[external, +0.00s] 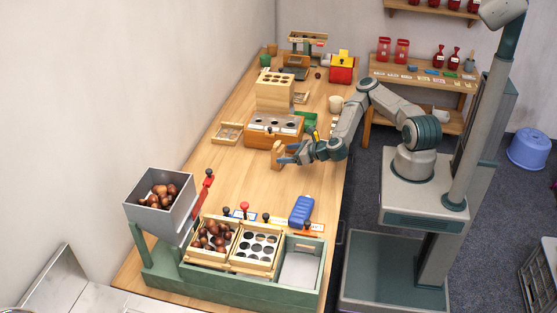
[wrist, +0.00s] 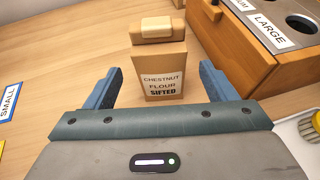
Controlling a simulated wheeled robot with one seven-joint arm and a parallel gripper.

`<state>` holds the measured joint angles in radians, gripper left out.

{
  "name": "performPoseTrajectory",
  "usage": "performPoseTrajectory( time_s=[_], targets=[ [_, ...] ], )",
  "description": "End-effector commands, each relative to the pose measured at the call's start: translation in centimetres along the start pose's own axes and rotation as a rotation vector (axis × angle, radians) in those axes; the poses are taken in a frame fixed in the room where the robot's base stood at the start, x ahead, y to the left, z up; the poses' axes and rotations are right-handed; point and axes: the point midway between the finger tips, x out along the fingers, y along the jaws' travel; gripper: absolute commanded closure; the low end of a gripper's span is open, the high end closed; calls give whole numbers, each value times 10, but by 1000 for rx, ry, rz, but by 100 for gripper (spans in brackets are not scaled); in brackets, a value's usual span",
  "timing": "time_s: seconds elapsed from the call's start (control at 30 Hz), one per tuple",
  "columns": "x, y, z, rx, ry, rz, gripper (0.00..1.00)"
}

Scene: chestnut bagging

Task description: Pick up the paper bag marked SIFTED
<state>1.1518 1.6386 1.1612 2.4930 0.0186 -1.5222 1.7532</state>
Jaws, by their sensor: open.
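The paper bag marked SIFTED (wrist: 165,76) stands upright on the wooden table in the wrist view, its label reading CHESTNUT FLOUR SIFTED. A pale wooden block-like top (wrist: 157,28) shows just above and behind it. My gripper (wrist: 158,85) is open, with one blue finger on either side of the lower part of the bag and a visible gap at each side. In the external view my gripper (external: 284,158) is low over the table by the small brown bag (external: 276,155).
A wooden box labelled LARGE (wrist: 262,45) stands close to the right of the bag. It also shows in the external view (external: 274,127). A SMALL label (wrist: 9,101) lies at left. A green tray frame (external: 235,283) with chestnuts fills the near end. Table left of the bag is clear.

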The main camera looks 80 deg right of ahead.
Motion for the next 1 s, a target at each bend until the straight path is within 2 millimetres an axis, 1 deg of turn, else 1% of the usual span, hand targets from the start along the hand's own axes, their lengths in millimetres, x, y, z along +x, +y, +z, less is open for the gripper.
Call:
performPoseTrajectory(
  time_s=[0.1, 0.27, 0.5, 0.6, 0.7, 0.9, 0.97, 1.0],
  targets=[
    [10, 0, 2, 0, 0, 0, 22],
    [18, 0, 3, 0, -1, -1, 22],
    [51, -1, 6, 0, -1, -1, 22],
    [60, -1, 6, 0, -1, -1, 22],
    [64, -1, 5, 0, -1, 0, 22],
    [65, -1, 5, 0, -1, 0, 22],
    [64, -1, 5, 0, -1, 0, 38],
    [64, -1, 5, 0, -1, 0, 50]
  ],
)
